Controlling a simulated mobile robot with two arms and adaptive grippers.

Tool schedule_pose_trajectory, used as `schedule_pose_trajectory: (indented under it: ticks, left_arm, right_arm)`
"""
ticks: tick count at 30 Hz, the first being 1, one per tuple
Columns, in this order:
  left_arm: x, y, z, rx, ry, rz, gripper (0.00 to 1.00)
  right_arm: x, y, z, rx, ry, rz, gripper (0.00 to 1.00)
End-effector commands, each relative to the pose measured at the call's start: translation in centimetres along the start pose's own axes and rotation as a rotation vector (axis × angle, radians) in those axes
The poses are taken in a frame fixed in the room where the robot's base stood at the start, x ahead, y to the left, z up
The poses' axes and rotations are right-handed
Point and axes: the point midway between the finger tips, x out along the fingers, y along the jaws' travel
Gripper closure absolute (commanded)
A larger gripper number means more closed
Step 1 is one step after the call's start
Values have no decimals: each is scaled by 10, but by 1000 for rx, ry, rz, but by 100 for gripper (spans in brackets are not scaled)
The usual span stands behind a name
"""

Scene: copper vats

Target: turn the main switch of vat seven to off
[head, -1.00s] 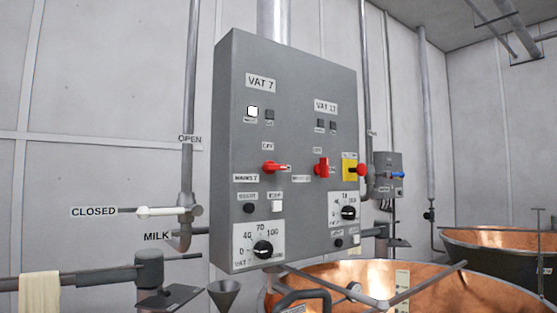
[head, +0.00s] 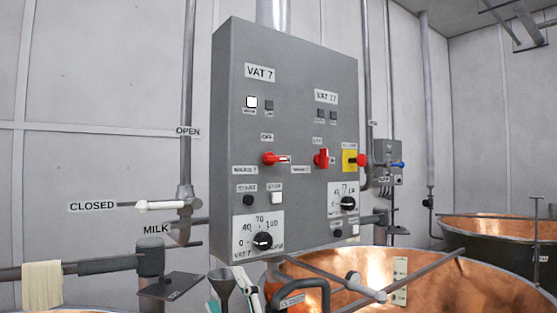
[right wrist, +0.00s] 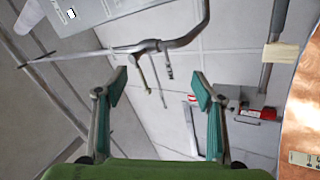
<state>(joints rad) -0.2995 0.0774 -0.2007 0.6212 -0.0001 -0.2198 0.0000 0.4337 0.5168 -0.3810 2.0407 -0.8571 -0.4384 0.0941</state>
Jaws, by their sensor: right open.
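The grey control panel (head: 235,120) fills the middle of the head view. Under the VAT 7 plate (head: 259,71) is its red main switch (head: 275,158). The switch handle lies horizontal, with the OFF label (head: 267,137) above it. A second red switch (head: 321,158), under the other vat's plate, stands upright. My right gripper (head: 232,291) is low in the head view, below the panel and well under the vat seven switch, touching neither. In the right wrist view my right gripper (right wrist: 158,91) is open with nothing between its fingers. My left gripper is out of view.
A yellow plate with a red button (head: 361,159) is at the panel's right. Dials (head: 263,240) and small buttons sit lower on it. Copper vats (head: 345,275) and a black bent handle (head: 300,288) are below.

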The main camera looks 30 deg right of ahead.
Motion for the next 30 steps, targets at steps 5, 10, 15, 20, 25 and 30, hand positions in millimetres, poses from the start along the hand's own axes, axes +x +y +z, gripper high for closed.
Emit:
schedule_pose_trajectory:
  ticks: [5, 10, 15, 20, 25, 30]
  left_arm:
    - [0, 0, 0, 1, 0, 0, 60]
    - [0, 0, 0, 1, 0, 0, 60]
    - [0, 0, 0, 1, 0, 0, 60]
    - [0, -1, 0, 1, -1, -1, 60]
    - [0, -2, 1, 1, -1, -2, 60]
    - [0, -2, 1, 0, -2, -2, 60]
  right_arm:
    - [55, 68, -73, -396, 350, 133, 38]
    - [86, 99, -104, -815, 579, 143, 38]
    - [116, 131, -77, -1245, 669, 36, 38]
    - [138, 186, -6, -1584, 608, -163, 38]
    - [138, 254, 69, -1780, 471, -379, 38]
    - [129, 292, 110, -1843, 380, -502, 38]
